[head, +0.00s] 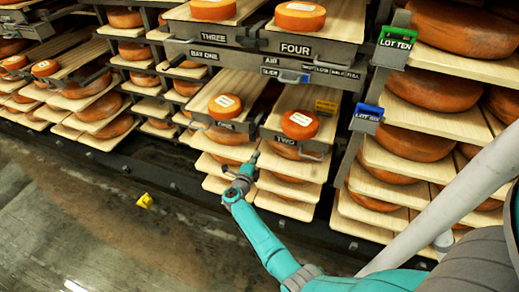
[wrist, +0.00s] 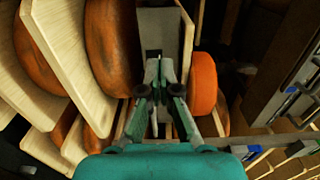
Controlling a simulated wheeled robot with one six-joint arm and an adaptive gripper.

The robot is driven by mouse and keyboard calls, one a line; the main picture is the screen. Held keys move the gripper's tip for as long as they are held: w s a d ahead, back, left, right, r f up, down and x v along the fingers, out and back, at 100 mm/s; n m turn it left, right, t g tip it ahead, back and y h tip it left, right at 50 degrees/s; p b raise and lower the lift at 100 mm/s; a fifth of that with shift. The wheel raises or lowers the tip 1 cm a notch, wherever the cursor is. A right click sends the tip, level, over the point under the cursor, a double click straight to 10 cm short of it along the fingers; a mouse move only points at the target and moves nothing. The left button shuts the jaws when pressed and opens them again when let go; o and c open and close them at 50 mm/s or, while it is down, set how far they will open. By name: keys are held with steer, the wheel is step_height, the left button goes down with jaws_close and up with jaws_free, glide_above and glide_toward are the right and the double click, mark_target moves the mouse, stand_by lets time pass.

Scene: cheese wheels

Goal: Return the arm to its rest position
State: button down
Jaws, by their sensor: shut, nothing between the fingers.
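My gripper (head: 252,160) is at the end of my teal arm, in front of the bay of drawers, just left of and below the drawer marked TWO (head: 285,152). In the wrist view my gripper (wrist: 160,72) is shut and empty, its fingers together. A small orange cheese wheel (head: 299,125) with a white label sits on drawer TWO. Another labelled wheel (head: 224,106) sits on the drawer to its left. In the wrist view an orange wheel (wrist: 203,83) shows just right of the fingers. I cannot tell whether the fingers touch the drawer front.
Drawers THREE (head: 213,39) and FOUR (head: 295,50) carry wheels above. Shelves with large wheels stand right, with a green LOT TEN tag (head: 397,40) and a blue tag (head: 366,116). A yellow object (head: 145,201) lies on the floor, which is otherwise mostly clear at lower left.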

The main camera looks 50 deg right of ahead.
steer(key=shift+v, duration=1.15)
steer(key=s+a+r+n+t+y, duration=0.2)
steer(key=s+a+n+t+y, duration=0.7)
steer(key=s+a+n, duration=1)
steer(key=s+a+r+n+y, duration=0.2)
steer(key=s+a+r+n, duration=0.2)
steer(key=s, duration=0.4)
steer(key=s+a+r+n+y, duration=0.3)
steer(key=s+a+r+n, duration=0.1)
steer(key=s, duration=0.4)
steer(key=s+a+r+n+y, duration=0.3)
steer(key=s+a+r+n, duration=0.2)
steer(key=s, duration=0.4)
steer(key=a+r, duration=0.1)
steer(key=a, duration=0.1)
steer(key=shift+a, duration=0.35)
